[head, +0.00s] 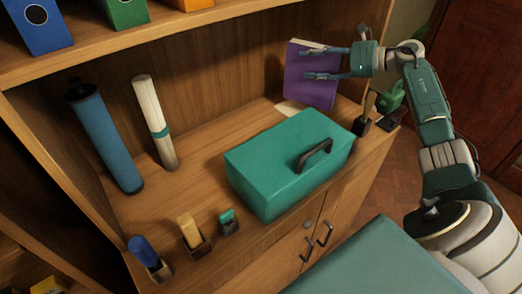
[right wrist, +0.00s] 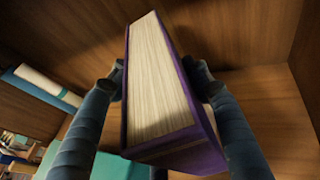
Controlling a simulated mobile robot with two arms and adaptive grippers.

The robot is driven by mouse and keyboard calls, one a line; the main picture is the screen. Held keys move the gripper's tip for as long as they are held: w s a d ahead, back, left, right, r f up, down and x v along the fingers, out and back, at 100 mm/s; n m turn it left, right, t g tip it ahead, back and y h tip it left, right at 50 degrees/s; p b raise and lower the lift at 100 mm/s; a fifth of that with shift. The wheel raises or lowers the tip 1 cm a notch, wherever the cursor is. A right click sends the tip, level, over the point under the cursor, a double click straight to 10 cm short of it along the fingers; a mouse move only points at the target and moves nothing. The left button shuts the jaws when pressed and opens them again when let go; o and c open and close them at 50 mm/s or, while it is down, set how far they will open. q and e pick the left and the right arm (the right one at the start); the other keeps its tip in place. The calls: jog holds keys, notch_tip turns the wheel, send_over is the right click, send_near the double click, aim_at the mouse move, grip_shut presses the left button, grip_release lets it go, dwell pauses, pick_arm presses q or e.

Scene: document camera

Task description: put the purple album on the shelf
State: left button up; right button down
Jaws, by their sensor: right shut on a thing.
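The purple album (head: 308,88) is at the back right of the cabinet's wooden shelf (head: 215,165) in the head view. My right gripper (head: 325,64) is at the album's upper part. In the right wrist view my right gripper (right wrist: 160,88) has one finger on each side of the album (right wrist: 182,158), with the pale page block facing the camera. The album stands roughly upright and leans slightly. I cannot tell whether its lower edge touches the shelf. My left gripper is not in view.
A teal box (head: 265,165) with a black handle stands in front of the album. Blue (head: 105,140) and white (head: 153,115) tubes stand at left. Small holders line the front edge. A green watering can (head: 391,97) is at right. Binders (head: 40,22) fill the upper shelf.

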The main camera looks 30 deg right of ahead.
jog(key=shift+w+f, duration=0.2)
jog(key=shift+f, duration=0.3)
jog(key=shift+a+p, duration=0.3)
jog(key=shift+a, duration=0.25)
jog(key=a+f+p, duration=0.1)
jog(key=a+p, duration=0.3)
jog(key=a, duration=0.4)
jog(key=a+f+p, duration=0.2)
jog(key=a+p, duration=0.2)
jog(key=a, duration=0.5)
jog(key=shift+w+f, duration=0.2)
jog(key=shift+f, duration=0.05)
jog(key=c, duration=1.3)
grip_release()
jog(key=shift+s+f, duration=0.1)
jog(key=shift+f, duration=0.15)
jog(key=o, duration=0.4)
jog(key=shift+o, duration=0.3)
jog(key=shift+a+r, duration=0.1)
